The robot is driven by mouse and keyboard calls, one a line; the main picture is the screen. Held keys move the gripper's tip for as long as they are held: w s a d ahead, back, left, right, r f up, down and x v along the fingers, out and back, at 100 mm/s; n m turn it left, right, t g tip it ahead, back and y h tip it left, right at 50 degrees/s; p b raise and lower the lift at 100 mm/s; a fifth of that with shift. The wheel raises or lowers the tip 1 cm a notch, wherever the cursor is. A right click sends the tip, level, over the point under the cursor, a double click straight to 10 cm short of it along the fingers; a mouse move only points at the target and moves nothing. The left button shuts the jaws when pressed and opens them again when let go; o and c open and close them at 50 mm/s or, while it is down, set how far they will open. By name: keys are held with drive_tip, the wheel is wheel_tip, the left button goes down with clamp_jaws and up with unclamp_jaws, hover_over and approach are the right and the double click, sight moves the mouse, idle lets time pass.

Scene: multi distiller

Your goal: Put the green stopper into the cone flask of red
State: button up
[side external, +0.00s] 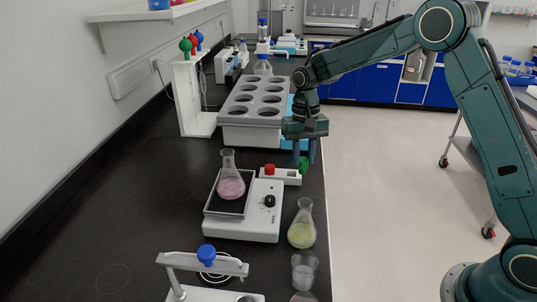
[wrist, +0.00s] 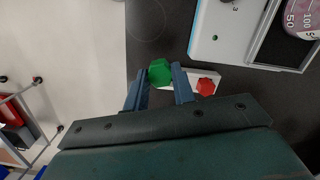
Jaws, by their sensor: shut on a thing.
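My gripper (side external: 303,156) points down at the right edge of the bench and is shut on the green stopper (side external: 304,164). In the wrist view the green stopper (wrist: 159,72) sits between the fingertips (wrist: 160,79). It is at the right end of the small white stopper holder (side external: 283,176); I cannot tell whether it is seated or lifted. The cone flask of pinkish-red liquid (side external: 231,184) stands upright and open-topped on the white stirrer plate, left of and nearer than my gripper. Part of that flask (wrist: 303,20) shows at the wrist view's top right corner.
A red stopper (side external: 269,169) stands in the holder left of the green one. The stirrer (side external: 249,224) is in front. A yellow-liquid flask (side external: 302,226) and a beaker (side external: 304,268) stand near the bench's right edge. A grey rack (side external: 251,108) stands behind.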

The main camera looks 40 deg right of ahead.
drive_tip(key=n, duration=0.2)
drive_tip(key=s+n, duration=0.1)
drive_tip(key=shift+s+a+f, duration=0.1)
drive_tip(key=shift+a+f, duration=0.1)
drive_tip(key=shift+f, duration=0.05)
drive_tip(key=shift+s+a+n+h, duration=0.15)
drive_tip(key=shift+n+h, duration=0.25)
drive_tip(key=shift+n, duration=0.5)
drive_tip(key=shift+a+r+n, duration=0.1)
drive_tip(key=shift+n, duration=0.9)
drive_tip(key=w+a+r+n+t, duration=0.1)
drive_tip(key=w+a+r+n, duration=0.2)
drive_tip(key=a+r+n, duration=0.6)
drive_tip(key=w+a+r+n+t, duration=0.2)
drive_tip(key=a+r+n, duration=0.7)
drive_tip(key=n, duration=1.5)
drive_tip(key=shift+w+a+r, duration=0.35)
drive_tip(key=shift+w, duration=0.35)
drive_tip(key=shift+f, duration=0.15)
